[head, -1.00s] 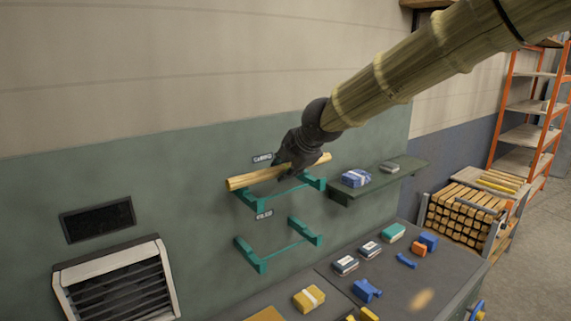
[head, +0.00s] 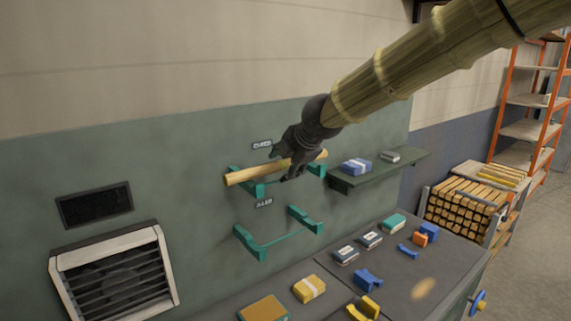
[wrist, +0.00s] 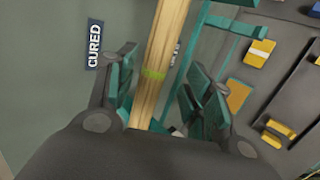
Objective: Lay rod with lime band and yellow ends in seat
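The pale wood rod (head: 250,174) lies across the upper teal seat (head: 316,168), two brackets on the green wall under a label. In the wrist view the rod (wrist: 163,45) shows its lime band (wrist: 153,75) between my fingers; its ends are cut off or hidden there. My gripper (head: 284,164) is at the rod's middle. Its fingers (wrist: 165,95) stand apart, one on each side, with gaps beside the rod. The rod appears to rest in the brackets, though my gripper hides part of it.
The upper label reads CURED (wrist: 95,45). A lower, empty teal seat (head: 278,238) is below. A green shelf (head: 408,167) with small boxes is at right. The bench (head: 400,285) holds several boxes and blocks. A rod stack (head: 465,210) and an orange rack (head: 530,130) stand farther right.

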